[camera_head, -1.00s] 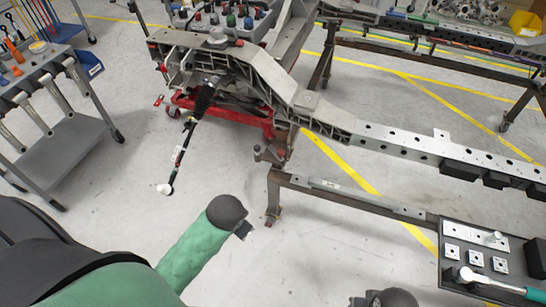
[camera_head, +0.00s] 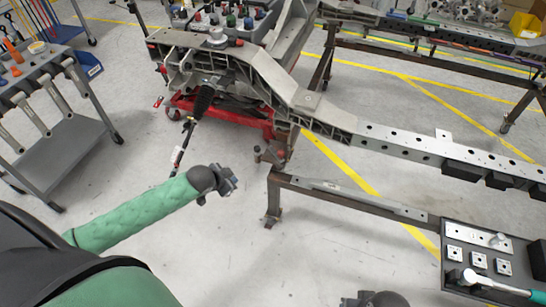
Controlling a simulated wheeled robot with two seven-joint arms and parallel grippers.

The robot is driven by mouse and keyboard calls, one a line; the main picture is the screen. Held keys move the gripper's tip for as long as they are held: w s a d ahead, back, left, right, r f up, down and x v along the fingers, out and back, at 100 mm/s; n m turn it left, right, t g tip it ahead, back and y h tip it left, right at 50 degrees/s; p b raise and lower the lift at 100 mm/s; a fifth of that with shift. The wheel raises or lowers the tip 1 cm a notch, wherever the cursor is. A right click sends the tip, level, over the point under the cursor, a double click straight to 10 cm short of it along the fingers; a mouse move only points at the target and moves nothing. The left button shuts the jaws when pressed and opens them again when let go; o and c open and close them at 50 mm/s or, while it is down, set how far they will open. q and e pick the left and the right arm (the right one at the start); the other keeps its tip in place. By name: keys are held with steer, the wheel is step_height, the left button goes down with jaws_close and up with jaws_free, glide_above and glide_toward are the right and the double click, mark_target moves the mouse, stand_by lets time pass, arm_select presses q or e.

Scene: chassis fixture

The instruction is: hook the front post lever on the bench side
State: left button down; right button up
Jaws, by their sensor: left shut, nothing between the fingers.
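The post lever (camera_head: 281,154), a small red-tipped piece, shows at the top of the front post (camera_head: 273,200) of the fixture stand, beneath the grey chassis rail (camera_head: 318,112). A dark knob-like part sits just left of it. My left gripper (camera_head: 229,181) is at the end of the green-sleeved arm, left of the post and a little lower in the picture. It is shut and empty, with a visible gap to the lever. My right gripper (camera_head: 358,301) shows only partly at the bottom edge, and its fingers are not clear.
A strut with a black boot (camera_head: 203,100) hangs from the chassis, its lower end behind my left arm. A red jack (camera_head: 225,115) stands under the chassis. A grey tool cart (camera_head: 70,150) is at left. A parts tray (camera_head: 455,285) is at lower right. Floor left of the post is clear.

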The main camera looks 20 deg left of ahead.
mark_target(279, 155)
arm_select(q)
steer(key=w+d+r+n+t+h, duration=0.1)
steer(key=w+d+r+t+h, duration=0.2)
steer(key=w+r+t+h, duration=0.1)
steer(key=shift+d+r+h, duration=0.25)
steer(key=shift+d+h, duration=0.15)
arm_select(e)
steer(key=shift+w+a+r+t, duration=0.1)
steer(key=shift+w+a+t, duration=0.2)
steer(key=shift+w, duration=0.15)
arm_select(q)
steer(key=shift+w, duration=0.15)
